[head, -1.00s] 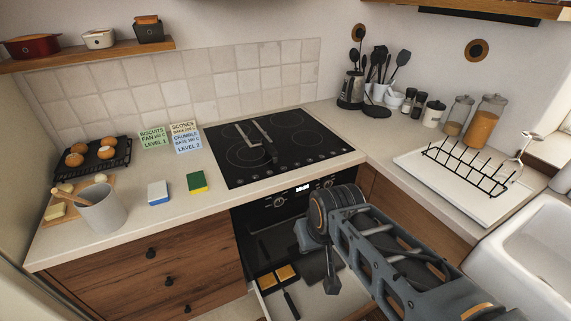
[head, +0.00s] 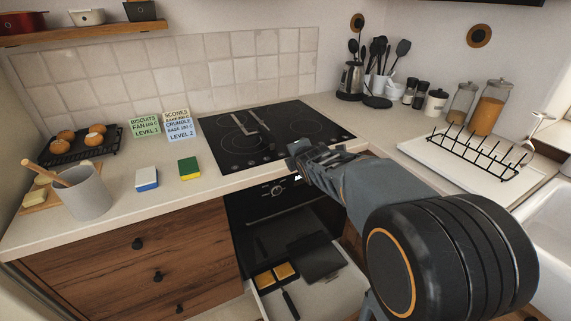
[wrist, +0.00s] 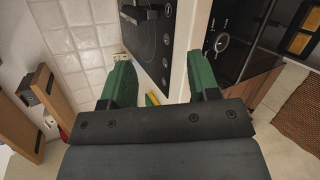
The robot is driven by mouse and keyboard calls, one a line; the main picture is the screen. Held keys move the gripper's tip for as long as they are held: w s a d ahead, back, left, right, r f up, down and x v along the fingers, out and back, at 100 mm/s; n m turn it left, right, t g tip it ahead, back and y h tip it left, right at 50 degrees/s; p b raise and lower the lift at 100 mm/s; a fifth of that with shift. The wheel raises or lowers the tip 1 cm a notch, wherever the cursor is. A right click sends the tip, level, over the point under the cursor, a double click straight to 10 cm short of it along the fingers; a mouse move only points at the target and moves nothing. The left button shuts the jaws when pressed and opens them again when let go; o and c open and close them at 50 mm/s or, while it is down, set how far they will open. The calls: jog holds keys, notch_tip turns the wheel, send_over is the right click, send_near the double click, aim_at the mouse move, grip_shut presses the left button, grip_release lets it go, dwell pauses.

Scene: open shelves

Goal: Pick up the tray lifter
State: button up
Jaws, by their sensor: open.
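What looks like the tray lifter, a grey two-bar metal tool (head: 243,123) with a dark end, lies on the black hob (head: 310,114), left of its middle. In the wrist view, a dark grey piece at the top edge on the hob (wrist: 152,45) may be part of it; I cannot be sure. My gripper (head: 303,150) is over the hob's front edge, to the right of the tool and apart from it. In the wrist view my gripper (wrist: 158,57) has its green-padded fingers spread, with nothing between them.
A drawer (head: 330,292) stands open below the oven (head: 280,225). A sponge (head: 189,168), a blue-white block (head: 147,179), recipe cards (head: 146,124) and a grey crock (head: 84,193) sit on the left counter. A black rack (head: 475,152) stands to the right.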

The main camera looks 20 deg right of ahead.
aim_at(269, 134)
jog(key=w+f+n+t+y+b, duration=0.1)
jog(key=w+n, duration=0.2)
jog(key=n, duration=0.2)
jog(key=w+f+n+t+y+b, duration=0.1)
jog(key=w+f+n+t+b, duration=0.1)
jog(key=w+n, duration=0.2)
jog(key=w+f+n+t+y+b, duration=0.1)
jog(key=w+f+n+y+b, duration=0.1)
jog(key=n, duration=0.4)
jog(key=shift+w+a+f, duration=0.15)
jog(key=shift+w+a, duration=0.05)
jog(key=shift+w, duration=0.6)
jog(key=shift+w+a+f+n+t+y, duration=0.1)
jog(key=shift+w+n+t+y, duration=0.1)
jog(key=shift+n, duration=0.4)
jog(key=shift+w+a+f+n+t+y, duration=0.1)
jog(key=shift+w+n+t, duration=0.1)
jog(key=shift+n, duration=0.4)
jog(key=w+a+p, duration=0.1)
jog(key=w, duration=0.3)
jog(key=w+p, duration=0.1)
jog(key=w, duration=0.4)
jog(key=w+a+p, duration=0.1)
jog(key=w, duration=0.3)
jog(key=shift+w+a, duration=0.25)
jog(key=shift+a, duration=0.05)
grip_shut()
